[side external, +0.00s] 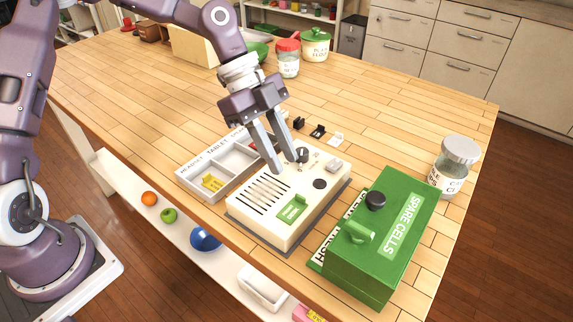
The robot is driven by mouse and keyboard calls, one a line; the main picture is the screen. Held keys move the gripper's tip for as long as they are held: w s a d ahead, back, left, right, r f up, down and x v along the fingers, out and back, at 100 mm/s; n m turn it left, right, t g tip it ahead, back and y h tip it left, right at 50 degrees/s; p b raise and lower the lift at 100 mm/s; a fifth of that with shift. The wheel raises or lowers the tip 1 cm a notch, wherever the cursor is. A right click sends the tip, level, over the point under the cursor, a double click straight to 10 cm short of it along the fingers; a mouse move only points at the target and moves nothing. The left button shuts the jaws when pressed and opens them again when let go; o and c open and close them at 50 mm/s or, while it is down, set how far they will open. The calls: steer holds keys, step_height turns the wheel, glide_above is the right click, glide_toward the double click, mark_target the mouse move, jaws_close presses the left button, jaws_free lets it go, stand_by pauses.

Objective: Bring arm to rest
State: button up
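My gripper (285,165) hangs from my arm with its fingers pointing down, above the back part of a cream device (300,221) with dark slots and a green label. The two fingers are apart, and I see nothing between them. A black knob (302,154) on the device is close to the right fingertip. Whether the fingers touch the device cannot be told from this one view.
A grey-white compartment tray (188,172) with a yellow tag lies left of the device. A green "SPARE CELLS" box (372,268) stands at right, near a lidded jar (452,170). Small clips (318,131) lie behind. Jars and a green pot (315,46) stand farther back. The left tabletop is clear.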

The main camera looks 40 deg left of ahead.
steer(key=s+a+r+n+t+y, duration=0.2)
steer(key=s+a+r+n, duration=0.1)
steer(key=s+n, duration=0.3)
steer(key=s+a+r+n+t+y, duration=0.2)
steer(key=s+a+r+n, duration=0.2)
steer(key=s, duration=0.4)
steer(key=s+a+r+n+t+y, duration=0.2)
steer(key=s+a+n, duration=0.3)
steer(key=s+n, duration=0.3)
steer(key=shift+r, duration=0.9)
steer(key=shift+w, duration=0.1)
